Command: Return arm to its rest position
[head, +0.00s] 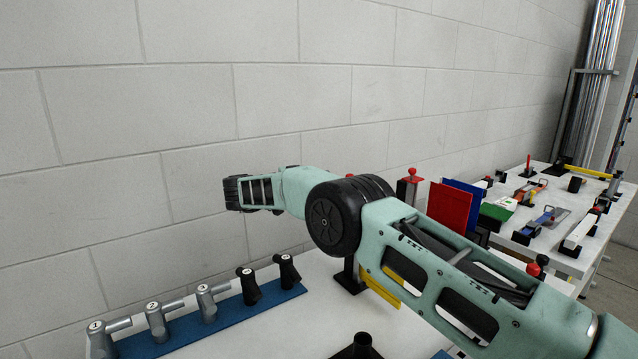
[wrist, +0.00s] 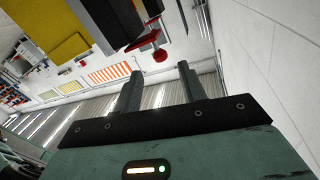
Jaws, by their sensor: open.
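My arm reaches from the lower right of the head view up and left, over the near table, with its far end in front of the block wall. My gripper (wrist: 159,68) shows in the wrist view with its two dark fingers apart and nothing between them. In the head view I cannot make out the fingers. The wrist view is tilted, with a red knob (wrist: 158,57) and a yellow block (wrist: 57,48) beyond the fingers; the gap to them is hard to judge.
Numbered grey and black handles (head: 206,302) stand on a blue base (head: 190,334) at the lower left. Red (head: 449,208) and blue panels stand behind my arm. A second table (head: 505,233) at right holds several clamps and tools. The block wall (head: 200,90) closes the back.

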